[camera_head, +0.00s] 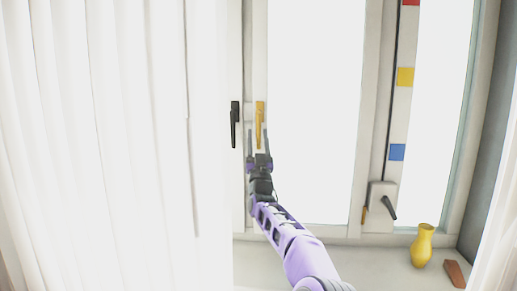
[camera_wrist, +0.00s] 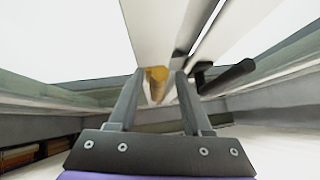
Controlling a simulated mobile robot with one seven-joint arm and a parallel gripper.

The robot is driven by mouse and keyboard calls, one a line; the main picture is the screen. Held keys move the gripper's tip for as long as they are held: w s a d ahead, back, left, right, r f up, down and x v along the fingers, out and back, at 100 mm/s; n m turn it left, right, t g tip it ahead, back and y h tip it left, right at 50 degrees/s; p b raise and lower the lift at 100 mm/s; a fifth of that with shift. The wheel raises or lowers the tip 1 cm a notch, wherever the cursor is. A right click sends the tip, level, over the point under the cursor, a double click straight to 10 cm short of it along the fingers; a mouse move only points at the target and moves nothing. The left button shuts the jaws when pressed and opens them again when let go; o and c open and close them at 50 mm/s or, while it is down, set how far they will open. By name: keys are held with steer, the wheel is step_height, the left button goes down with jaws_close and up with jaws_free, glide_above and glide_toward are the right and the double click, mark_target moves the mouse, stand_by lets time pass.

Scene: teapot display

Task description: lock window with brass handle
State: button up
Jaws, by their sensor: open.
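The brass handle (camera_head: 260,122) is on the white window frame, left of the bright pane, and points downward. In the wrist view the brass handle (camera_wrist: 157,80) shows between and beyond my fingers. My gripper (camera_head: 258,138) is open, its two fingers pointing up at the lower part of the brass handle; in the wrist view the gripper (camera_wrist: 158,100) has nothing clasped between its fingers. I cannot tell whether a finger touches the handle. The window (camera_head: 315,110) appears closed against its frame.
A black handle (camera_head: 235,125) sits close left of the brass one; it also shows in the wrist view (camera_wrist: 226,77). Another dark handle (camera_head: 389,207) is lower right. A yellow vase (camera_head: 422,246) and a brown block (camera_head: 455,274) stand on the sill. White curtains (camera_head: 110,150) hang at left.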

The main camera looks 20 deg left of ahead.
steer(key=shift+s+d+f+b, duration=0.25)
steer(key=shift+f+b, duration=0.3)
steer(key=shift+b, duration=0.4)
steer(key=shift+b+v, duration=1.05)
steer(key=shift+b, duration=0.15)
steer(key=shift+s+f, duration=0.1)
steer(key=shift+s, duration=0.2)
steer(key=v, duration=1.3)
steer(key=shift+s, duration=0.2)
steer(key=shift+d+f, duration=0.1)
steer(key=shift+f, duration=0.05)
